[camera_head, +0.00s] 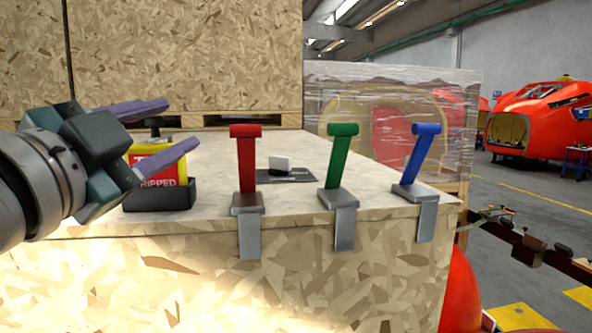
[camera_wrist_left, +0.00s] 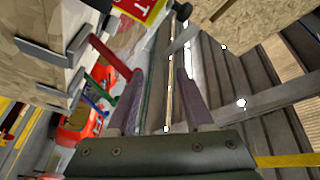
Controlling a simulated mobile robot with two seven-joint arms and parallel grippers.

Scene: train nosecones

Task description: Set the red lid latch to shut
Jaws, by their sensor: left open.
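The red lid latch (camera_head: 246,165) is a T-shaped red handle standing upright on a grey metal bracket (camera_head: 249,225) at the front edge of a wooden crate lid (camera_head: 300,205). My left gripper (camera_head: 183,124) is open and empty. It is to the left of the red latch, with its purple fingers pointing towards it and not touching it. In the left wrist view the red handle (camera_wrist_left: 108,55) shows left of my open fingers (camera_wrist_left: 161,100), its end close to one finger. My right gripper is not in view.
A green latch (camera_head: 340,160) stands nearly upright right of the red one, and a blue latch (camera_head: 422,155) leans right. A yellow-and-red box (camera_head: 160,172) in a dark holder sits behind my left gripper.

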